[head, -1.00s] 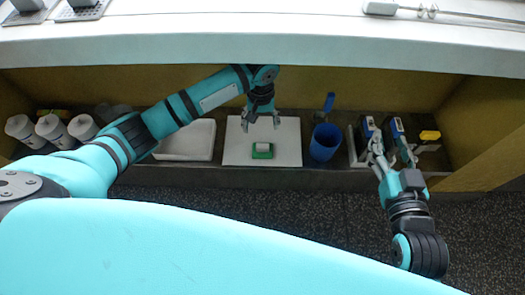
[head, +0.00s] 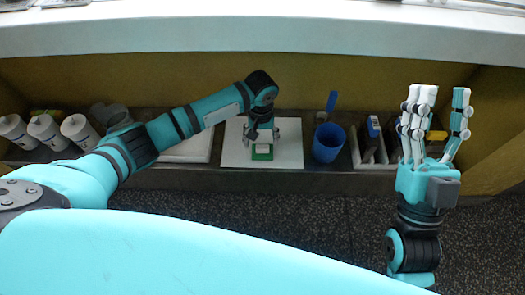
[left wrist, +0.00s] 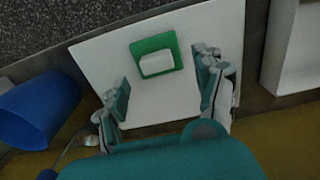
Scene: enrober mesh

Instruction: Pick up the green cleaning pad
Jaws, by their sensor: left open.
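The green cleaning pad (head: 262,155) with a white block on its top lies on a white board (head: 233,153) on the low shelf. In the left wrist view the pad (left wrist: 168,43) is in full sight, a little beyond my fingertips. My left gripper (head: 263,138) is just above the pad, pointing down, open and empty. Its two fingers (left wrist: 163,95) are spread wide in the left wrist view, with bare board between them. My right gripper (head: 436,112) is raised at the right, fingers pointing up and spread, with nothing between them.
A blue cup (head: 327,144) stands just right of the board, with a blue-handled tool (head: 331,101) behind it. A white tray (head: 190,150) is left of the board. White bottles (head: 80,130) lie at the far left. A white counter (head: 262,30) overhangs the shelf.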

